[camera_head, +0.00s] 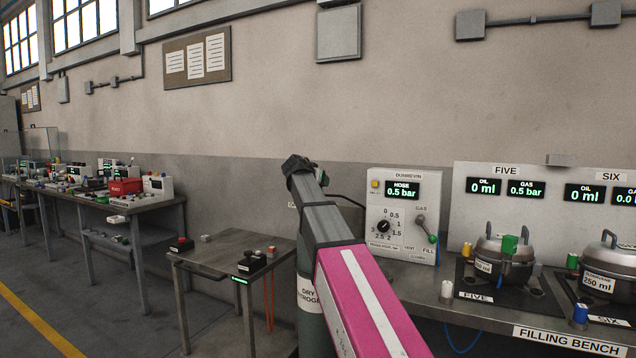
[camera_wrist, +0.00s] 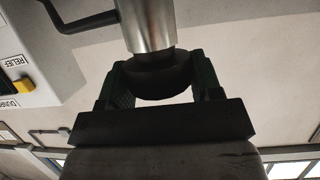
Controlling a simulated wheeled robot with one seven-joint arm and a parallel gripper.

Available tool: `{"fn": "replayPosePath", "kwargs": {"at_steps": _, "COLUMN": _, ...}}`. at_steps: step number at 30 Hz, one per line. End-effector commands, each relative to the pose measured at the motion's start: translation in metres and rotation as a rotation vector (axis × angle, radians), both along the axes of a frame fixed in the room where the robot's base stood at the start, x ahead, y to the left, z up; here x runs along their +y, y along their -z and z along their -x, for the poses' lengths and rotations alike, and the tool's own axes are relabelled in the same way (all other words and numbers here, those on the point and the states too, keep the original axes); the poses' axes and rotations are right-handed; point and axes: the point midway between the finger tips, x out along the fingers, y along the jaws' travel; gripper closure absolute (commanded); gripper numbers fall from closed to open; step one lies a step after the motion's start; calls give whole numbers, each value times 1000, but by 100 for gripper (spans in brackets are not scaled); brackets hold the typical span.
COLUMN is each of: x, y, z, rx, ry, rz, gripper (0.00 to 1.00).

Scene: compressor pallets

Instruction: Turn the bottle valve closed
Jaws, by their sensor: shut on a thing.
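The gas bottle (camera_head: 311,312), a grey-green cylinder with a white label reading DRY and NITROGEN in part, stands behind my pink and grey arm in the head view. Its top is hidden by the arm. In the wrist view the bottle valve's dark round knob (camera_wrist: 158,82) sits between the two fingers, below a shiny metal stem (camera_wrist: 147,25). My gripper (camera_wrist: 157,76) is shut on this knob, one finger against each side. In the head view my gripper (camera_head: 299,166) is a dark shape at the arm's end. The knob's turn position cannot be read.
The panel (camera_head: 401,245) right of my arm reads HOSE 0.5 bar and has a dial and a GAS lever (camera_head: 426,228). A dark hose runs towards it. The filling bench (camera_head: 470,300) holds pots at right. A small table (camera_head: 205,264) stands close at left.

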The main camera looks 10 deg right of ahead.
Motion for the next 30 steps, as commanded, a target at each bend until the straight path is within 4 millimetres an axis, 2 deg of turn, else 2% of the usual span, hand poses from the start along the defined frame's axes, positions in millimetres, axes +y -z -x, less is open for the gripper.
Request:
{"fn": "replayPosePath", "kwargs": {"at_steps": 18, "x": 1, "y": 0, "z": -3, "rx": 2, "ry": 551, "rz": -3, "gripper": 65}}
{"fn": "replayPosePath", "kwargs": {"at_steps": 30, "x": 1, "y": 2, "z": -1, "rx": 3, "ry": 735, "rz": -5, "gripper": 65}}
